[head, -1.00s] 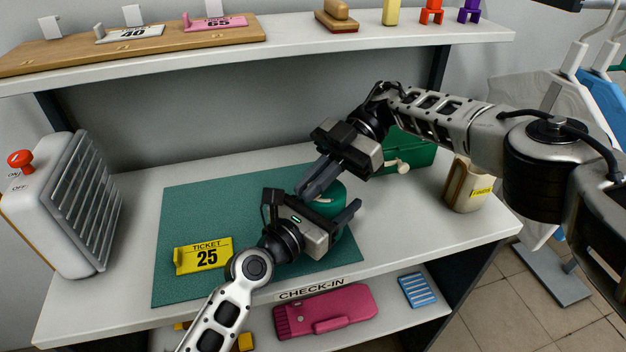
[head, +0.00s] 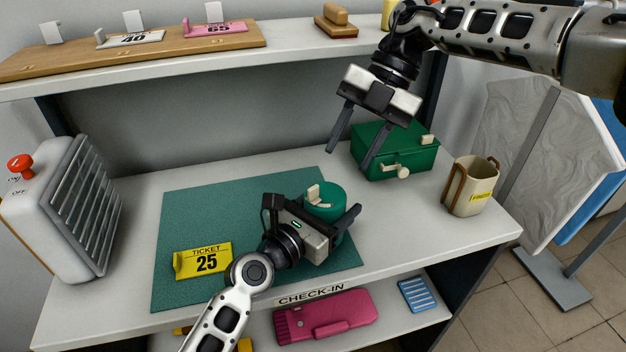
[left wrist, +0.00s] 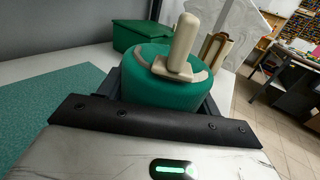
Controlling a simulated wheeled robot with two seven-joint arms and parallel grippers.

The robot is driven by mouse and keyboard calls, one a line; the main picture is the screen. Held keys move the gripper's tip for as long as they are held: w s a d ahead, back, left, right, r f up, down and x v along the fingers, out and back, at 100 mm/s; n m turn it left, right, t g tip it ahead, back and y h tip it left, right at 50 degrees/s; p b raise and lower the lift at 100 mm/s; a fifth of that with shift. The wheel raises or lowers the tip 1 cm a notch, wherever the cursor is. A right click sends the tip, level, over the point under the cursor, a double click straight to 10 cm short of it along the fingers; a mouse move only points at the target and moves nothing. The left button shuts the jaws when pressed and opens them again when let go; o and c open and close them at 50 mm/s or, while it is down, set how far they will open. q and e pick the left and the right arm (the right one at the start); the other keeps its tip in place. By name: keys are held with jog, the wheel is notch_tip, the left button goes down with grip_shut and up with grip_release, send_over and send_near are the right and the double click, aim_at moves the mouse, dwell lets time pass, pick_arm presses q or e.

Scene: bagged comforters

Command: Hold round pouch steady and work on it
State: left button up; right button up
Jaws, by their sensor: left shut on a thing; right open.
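The round green pouch (head: 325,204) stands upright on the right part of the green mat (head: 215,200). A cream tab or pull stands up on its top, and a pale curved strip runs along its top edge. My left gripper (head: 316,221) is shut on the pouch, one finger on each side, partly hiding it. The left wrist view shows the pouch (left wrist: 165,85) between the fingers, with the cream tab upright on its lid. My right gripper (head: 348,158) is open and empty, raised above and behind the pouch, left of the green box.
A green box (head: 408,158) with a cream latch stands behind right. A beige mug-like holder (head: 469,188) with a yellow label is at the right. A yellow ticket 25 (head: 203,261) lies on the mat. A grilled heater-like unit (head: 68,210) stands left. The mat's middle is clear.

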jog(key=s+a+r+n+t+h, duration=0.1)
jog(key=s+r+n+t+h, duration=0.15)
jog(key=n, duration=0.35)
notch_tip(320, 180, up, 4)
jog(key=n+t+h, duration=0.2)
jog(key=n+h, duration=0.1)
jog(key=n, duration=0.3)
send_over(313, 187)
jog(key=shift+g+y, duration=0.25)
notch_tip(313, 187, down, 11)
jog(key=shift+f, duration=0.1)
grip_shut()
